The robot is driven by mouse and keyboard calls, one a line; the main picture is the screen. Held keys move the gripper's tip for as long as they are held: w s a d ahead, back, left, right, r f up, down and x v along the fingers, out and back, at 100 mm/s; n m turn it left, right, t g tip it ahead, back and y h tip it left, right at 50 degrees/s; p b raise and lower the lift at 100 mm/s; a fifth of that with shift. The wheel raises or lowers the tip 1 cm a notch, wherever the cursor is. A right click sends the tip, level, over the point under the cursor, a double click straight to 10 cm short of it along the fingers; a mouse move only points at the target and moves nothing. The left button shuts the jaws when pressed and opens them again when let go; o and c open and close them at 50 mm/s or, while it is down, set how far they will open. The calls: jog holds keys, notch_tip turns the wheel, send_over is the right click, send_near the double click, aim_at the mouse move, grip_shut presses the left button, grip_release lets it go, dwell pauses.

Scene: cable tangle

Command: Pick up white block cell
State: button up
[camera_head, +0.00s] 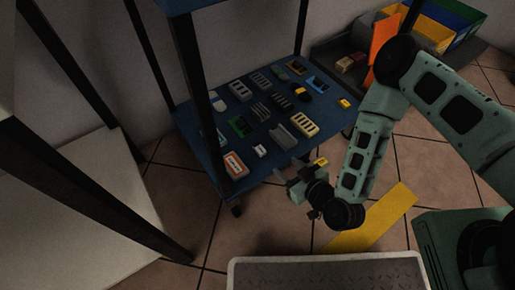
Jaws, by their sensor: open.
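Several pale blocks lie on the blue cart shelf (273,166), and I cannot tell for sure which is the white block cell. A small white block (260,151) lies near the shelf's front edge. A cream block with a row of cells (304,124) lies further right, and a whitish slotted block (240,91) lies toward the back left. My gripper (286,172) is open at the shelf's front edge, to the right of and nearer than the small white block. It appears empty and apart from the blocks; its fingertips are small and dim.
A white block with red marking (235,165) sits at the shelf's front left corner. Grey slotted blocks (283,137) and a green-framed piece (238,126) lie around. A dark cart post (200,85) crosses the left part. Coloured bins (445,25) stand at the back right.

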jog(key=b, duration=0.4)
send_near(260, 149)
jog(key=x, duration=0.3)
jog(key=shift+w+r, duration=0.15)
jog(key=shift+w, duration=0.3)
jog(key=b+x, duration=0.1)
jog(key=x, duration=0.1)
jog(key=b+x, duration=0.2)
jog(key=shift+w+a+f+b, duration=0.1)
jog(key=shift+a+f+b, duration=0.2)
jog(key=shift+f, duration=0.25)
jog(key=shift+w+a, duration=0.1)
jog(key=shift+w, duration=0.1)
jog(key=c, duration=1.1)
